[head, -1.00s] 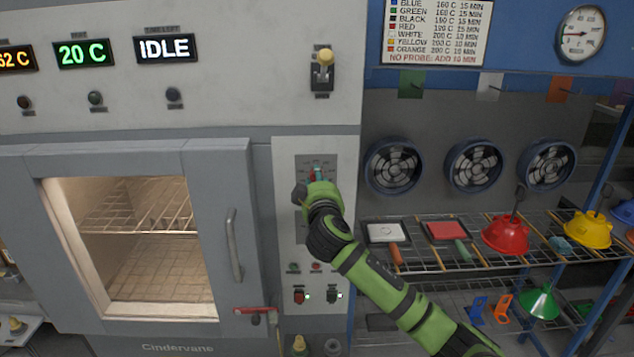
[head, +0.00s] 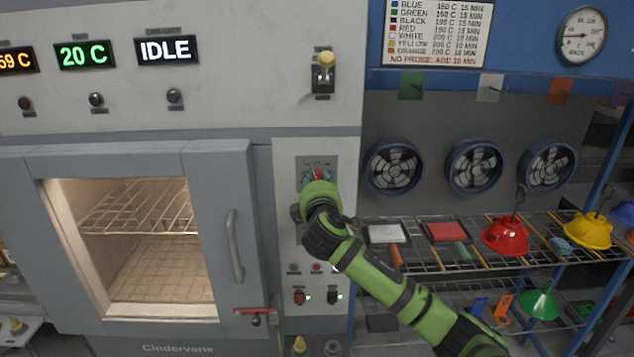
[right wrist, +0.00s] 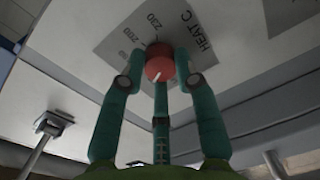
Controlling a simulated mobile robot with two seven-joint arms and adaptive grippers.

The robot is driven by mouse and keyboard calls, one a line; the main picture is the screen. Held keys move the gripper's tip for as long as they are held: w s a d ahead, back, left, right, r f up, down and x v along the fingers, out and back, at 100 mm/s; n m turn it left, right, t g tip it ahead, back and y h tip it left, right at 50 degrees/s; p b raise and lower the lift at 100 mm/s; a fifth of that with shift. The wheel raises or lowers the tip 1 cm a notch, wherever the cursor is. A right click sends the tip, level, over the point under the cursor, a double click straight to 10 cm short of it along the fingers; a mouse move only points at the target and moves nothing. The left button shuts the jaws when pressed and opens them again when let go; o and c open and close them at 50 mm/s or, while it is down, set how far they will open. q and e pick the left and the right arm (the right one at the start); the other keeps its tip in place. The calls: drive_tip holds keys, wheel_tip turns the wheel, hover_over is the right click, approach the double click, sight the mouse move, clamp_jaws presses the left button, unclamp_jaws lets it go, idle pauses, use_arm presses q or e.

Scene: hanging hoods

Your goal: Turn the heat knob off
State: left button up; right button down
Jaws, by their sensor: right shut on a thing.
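The heat knob (right wrist: 159,63) is a small red round knob with a white pointer line, on a grey plate lettered "HEAT C" with 200 and 230 marks beside it. In the right wrist view the pointer slants to the lower left, away from those marks. My right gripper (right wrist: 160,68) has its teal fingers around the knob and is shut on it. In the head view the right gripper (head: 318,175) is at the upper part of the control panel (head: 286,160), and my green wrist hides much of the plate. My left gripper is not in view.
The oven door (head: 230,190) with its vertical handle is left of the panel. Displays read 20 C and IDLE; an orange one is partly cut off. Green and red buttons (head: 299,298) sit below my wrist. A wire rack (head: 480,262) with red and yellow hoods stands right.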

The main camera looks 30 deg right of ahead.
drive_tip(key=n+h, duration=0.1)
drive_tip(key=n, duration=1.3)
drive_tip(key=shift+r+n, duration=0.1)
drive_tip(key=shift+n, duration=0.2)
drive_tip(key=shift+r+n+h, duration=0.1)
drive_tip(key=shift+n+h, duration=0.2)
drive_tip(key=shift+n, duration=1)
drive_tip(key=shift+r, duration=0.1)
drive_tip(key=shift+w, duration=0.1)
drive_tip(key=c, duration=0.9)
unclamp_jaws()
drive_tip(key=shift+a, duration=0.15)
